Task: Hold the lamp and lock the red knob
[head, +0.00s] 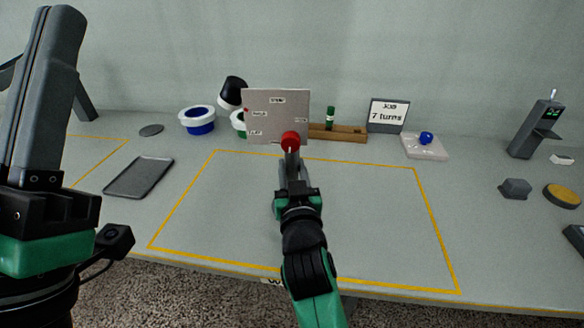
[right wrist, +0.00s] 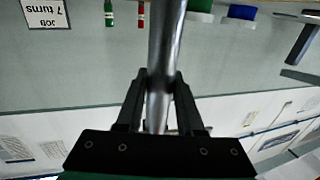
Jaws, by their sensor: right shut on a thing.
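A red round knob-like piece (head: 290,140) shows in the head view in front of the lower right of a grey labelled panel (head: 270,105). My right gripper (head: 291,168) is just below it, shut on a smooth grey metal rod. The rod (right wrist: 165,50) runs between the fingers in the right wrist view. I cannot tell whether the red piece is fixed to the rod or the panel. A black-and-white rounded thing (head: 233,90), perhaps the lamp, stands left of the panel, partly hidden. My left gripper (head: 58,40) is raised close at the left, its opening unclear.
A blue-and-white round container (head: 198,122), a dark tray (head: 139,177) and a wooden rack (head: 345,135) stand on the table. A "7 turns" sign (head: 387,112) and a pale tray with a blue ball (head: 427,150) are further right.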

